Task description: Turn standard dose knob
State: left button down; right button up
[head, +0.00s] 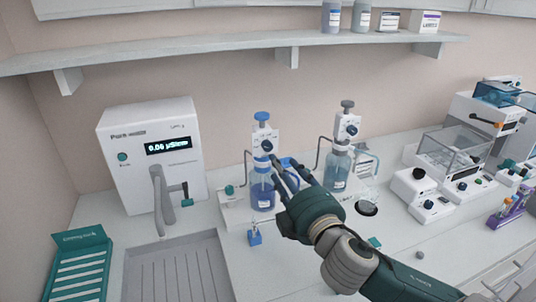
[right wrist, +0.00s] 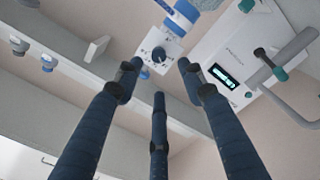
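Two bottle-top dispensers stand on the bench in the head view. The left dispenser (head: 262,118) has a blue top, a white dial body and a dark dose knob (head: 267,146), above a bottle of blue liquid (head: 262,194). The right dispenser (head: 347,105) has a grey top and its own dark knob (head: 352,130). I cannot read which one is the standard. My right gripper (head: 281,166) is open and empty, just right of and below the left knob. In the right wrist view its three fingers (right wrist: 158,74) are spread, pointing towards the knob (right wrist: 158,54), apparently apart from it. My left gripper is out of view.
A white water unit (head: 150,155) with a lit display and a spout over a sink (head: 180,270) stands to the left. A green rack (head: 82,265) is at the lower left. Balances and instruments (head: 445,180) fill the right. A shelf (head: 235,45) runs above.

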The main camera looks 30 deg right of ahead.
aim_at(268, 148)
jog(key=x, duration=0.4)
jog(key=p+x, duration=0.1)
jog(key=x, duration=0.3)
jog(key=shift+d+r, duration=0.1)
jog(key=shift+r, duration=0.15)
jog(key=shift+x, duration=0.8)
jog(key=shift+f, duration=0.15)
grip_shut()
